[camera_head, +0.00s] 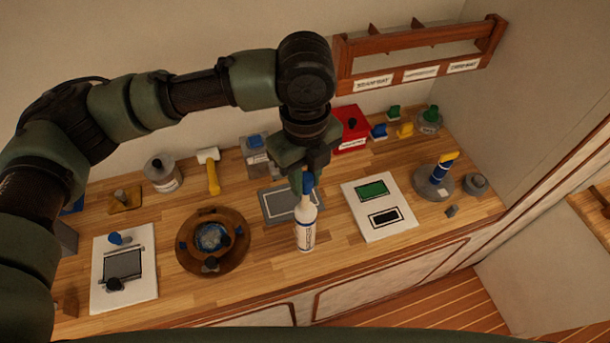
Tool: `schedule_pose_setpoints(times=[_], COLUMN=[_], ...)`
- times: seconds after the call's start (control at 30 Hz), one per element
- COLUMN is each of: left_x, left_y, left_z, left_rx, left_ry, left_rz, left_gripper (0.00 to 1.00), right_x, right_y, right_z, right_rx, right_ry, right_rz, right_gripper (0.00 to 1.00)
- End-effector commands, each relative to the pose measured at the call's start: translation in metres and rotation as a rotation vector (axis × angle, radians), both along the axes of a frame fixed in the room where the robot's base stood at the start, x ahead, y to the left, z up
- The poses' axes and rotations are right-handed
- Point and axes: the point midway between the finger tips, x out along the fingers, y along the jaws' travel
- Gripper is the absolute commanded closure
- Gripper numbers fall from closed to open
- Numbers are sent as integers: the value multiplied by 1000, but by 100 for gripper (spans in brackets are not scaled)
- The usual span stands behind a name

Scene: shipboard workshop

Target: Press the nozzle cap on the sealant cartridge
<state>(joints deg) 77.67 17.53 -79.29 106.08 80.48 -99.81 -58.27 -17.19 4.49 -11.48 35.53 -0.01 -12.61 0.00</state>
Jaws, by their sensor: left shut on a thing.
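The sealant cartridge (306,228) is a white bottle-like tube with dark print, upright near the front middle of the bench. A blue nozzle cap (308,184) shows at its narrow top, between my left fingers. My left gripper (307,178) points down from above and is shut on the blue cap. The cap's lower end meets the white tip in this view; I cannot tell how far it sits on. The fingers hide part of the cap. My right gripper is out of view.
A round wooden tray (184,262) stands left of the cartridge, and a white board with green and black panels (400,222) lies to the right. A grey mat (272,205) lies behind. A red box (358,119) and wall rack (352,82) are at the back.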

Motion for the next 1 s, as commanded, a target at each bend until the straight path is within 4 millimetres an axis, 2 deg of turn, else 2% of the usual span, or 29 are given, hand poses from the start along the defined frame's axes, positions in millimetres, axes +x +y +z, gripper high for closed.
schedule_pose_setpoints(times=[1.0], left_x=[0], left_y=[0], left_z=[-12], left_rx=[1], left_ry=[1], left_rz=[1], left_gripper=[100], right_x=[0], right_y=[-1], right_z=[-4], right_rx=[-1], right_ry=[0], right_rz=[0], right_gripper=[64])
